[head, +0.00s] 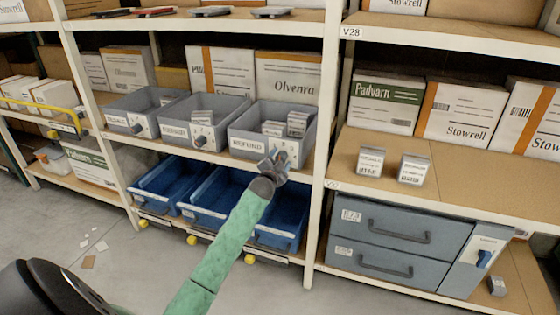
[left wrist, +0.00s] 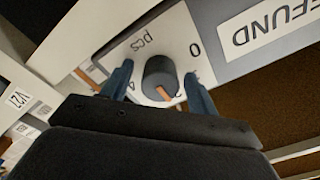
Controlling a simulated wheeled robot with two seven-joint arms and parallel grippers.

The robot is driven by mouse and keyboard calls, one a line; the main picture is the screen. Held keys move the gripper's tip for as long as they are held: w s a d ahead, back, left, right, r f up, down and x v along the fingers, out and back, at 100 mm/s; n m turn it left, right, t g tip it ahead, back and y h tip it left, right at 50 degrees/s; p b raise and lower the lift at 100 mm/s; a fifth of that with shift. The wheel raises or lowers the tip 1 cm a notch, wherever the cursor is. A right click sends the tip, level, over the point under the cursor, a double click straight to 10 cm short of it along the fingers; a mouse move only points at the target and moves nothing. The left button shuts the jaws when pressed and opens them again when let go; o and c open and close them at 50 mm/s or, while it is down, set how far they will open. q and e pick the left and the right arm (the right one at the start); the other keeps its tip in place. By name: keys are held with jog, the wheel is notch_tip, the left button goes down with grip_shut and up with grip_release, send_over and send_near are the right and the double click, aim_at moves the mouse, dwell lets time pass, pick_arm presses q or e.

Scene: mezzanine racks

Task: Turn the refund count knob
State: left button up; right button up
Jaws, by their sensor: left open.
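The grey REFUND bin (head: 236,127) stands on the middle shelf, right of two similar bins. Its REFUND label (left wrist: 262,27) shows in the left wrist view. The knob (left wrist: 157,72) is dark and round with an orange mark, on a white plate (left wrist: 180,35) printed "pcs", 0, 2 and 4. The mark points down in that view, between 2 and 4, nearer the 2. My left gripper (head: 279,158) is open in front of the bin, hiding the knob in the head view. Its fingers (left wrist: 159,72) stand either side of the knob; contact cannot be told. My right gripper is not in view.
Two more grey bins (head: 189,117) with knobs stand to the left. Blue bins (head: 212,211) sit below. A white rack post (head: 323,130) rises just right of my gripper. Two small boxes (head: 370,162) stand on the shelf beyond it, above grey drawers (head: 396,225).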

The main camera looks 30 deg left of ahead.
pick_arm(q)
jog(key=b+v, duration=0.1)
jog(key=v, duration=0.6)
jog(key=shift+s, duration=0.3)
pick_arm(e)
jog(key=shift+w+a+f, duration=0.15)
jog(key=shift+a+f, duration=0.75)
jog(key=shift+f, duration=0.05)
pick_arm(q)
jog(key=shift+d, duration=0.1)
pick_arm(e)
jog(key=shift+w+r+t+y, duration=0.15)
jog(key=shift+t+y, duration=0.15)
